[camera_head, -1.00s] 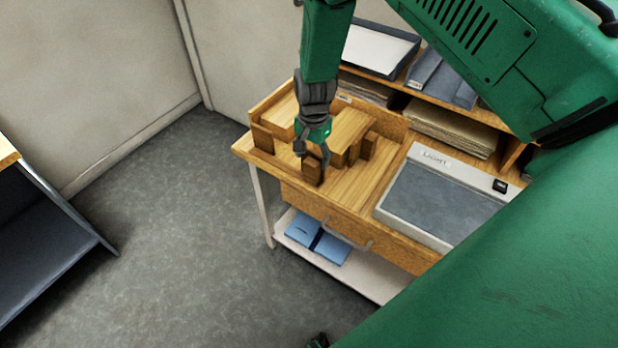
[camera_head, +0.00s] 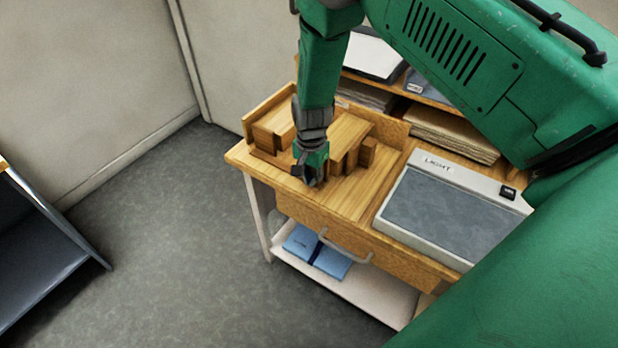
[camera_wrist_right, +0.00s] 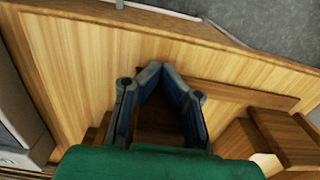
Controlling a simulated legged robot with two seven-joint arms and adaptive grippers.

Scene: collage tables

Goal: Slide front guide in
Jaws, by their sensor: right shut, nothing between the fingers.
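My right gripper (camera_head: 311,180) is shut and points down at the front part of the wooden tabletop (camera_head: 345,203). In the right wrist view its fingers (camera_wrist_right: 152,72) meet at the tips, and a dark brown wooden piece (camera_wrist_right: 158,118) shows behind them. A long brown strip (camera_wrist_right: 245,95), which looks like the front guide, lies beside the fingers on the tabletop. In the head view the gripper hides part of the wooden pieces. A brown block (camera_head: 265,139) stands to its left and another block (camera_head: 367,152) to its right. My left gripper is not in view.
A light box (camera_head: 455,215) lies to the right on the table. Shelves with paper stacks (camera_head: 450,130) stand behind. The tabletop's front strip is bare.

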